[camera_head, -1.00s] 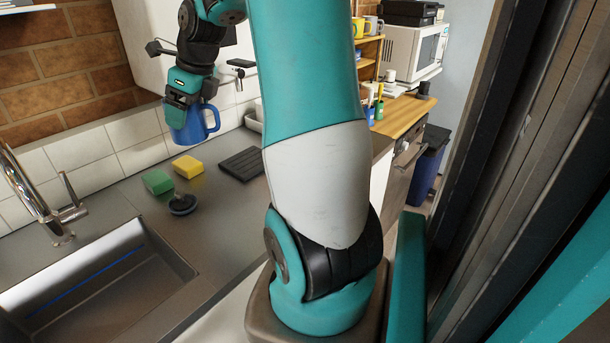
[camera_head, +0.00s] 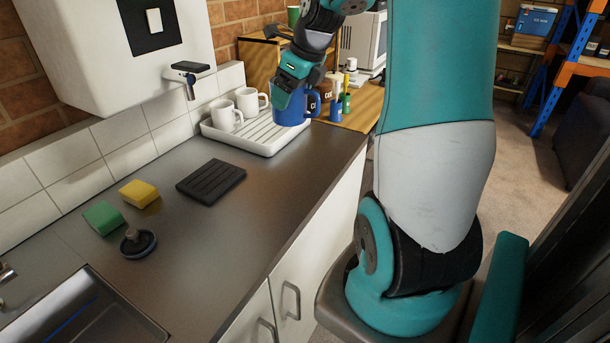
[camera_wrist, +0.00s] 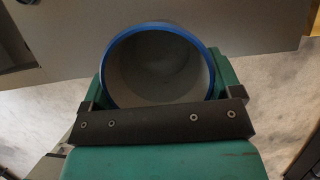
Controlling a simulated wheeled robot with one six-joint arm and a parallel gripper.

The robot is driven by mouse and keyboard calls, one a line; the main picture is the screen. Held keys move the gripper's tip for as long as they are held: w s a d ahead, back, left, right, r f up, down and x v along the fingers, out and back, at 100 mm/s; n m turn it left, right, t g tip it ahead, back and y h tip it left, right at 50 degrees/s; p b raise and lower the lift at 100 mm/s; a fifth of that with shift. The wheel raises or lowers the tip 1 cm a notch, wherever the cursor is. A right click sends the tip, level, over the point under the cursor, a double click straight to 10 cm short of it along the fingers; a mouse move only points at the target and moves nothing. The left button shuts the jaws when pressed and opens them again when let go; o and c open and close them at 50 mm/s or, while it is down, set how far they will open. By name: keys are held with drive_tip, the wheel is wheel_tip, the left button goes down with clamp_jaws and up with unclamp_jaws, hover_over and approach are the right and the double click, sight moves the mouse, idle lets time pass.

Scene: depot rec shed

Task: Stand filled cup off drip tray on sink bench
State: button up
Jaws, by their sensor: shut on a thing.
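My gripper (camera_head: 292,84) is shut on a blue cup (camera_head: 291,113), roughly upright. In the picture the cup overlaps the right end of the white rack; whether it touches anything is unclear. In the wrist view the blue cup (camera_wrist: 160,27) sits between my fingers (camera_wrist: 160,80); its inside looks pale grey, and I cannot make out a liquid surface. The black slotted drip tray (camera_head: 211,183) lies bare on the sink bench (camera_head: 225,235), below and left of the cup. A tap (camera_head: 190,72) sticks out from the white wall heater above it.
Two white mugs (camera_head: 247,102) stand on the white rack (camera_head: 263,137). A green sponge (camera_head: 103,218), yellow sponge (camera_head: 139,193) and dark round brush (camera_head: 138,242) lie near the sink (camera_head: 85,310). The bench front is clear. A wooden counter (camera_head: 358,115) with pots adjoins on the right.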

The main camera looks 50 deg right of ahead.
wheel_tip(320, 180, down, 19)
drive_tip(key=shift+r, duration=0.2)
idle(0.3)
drive_tip(key=shift+f, duration=0.15)
drive_tip(key=o, duration=1.2)
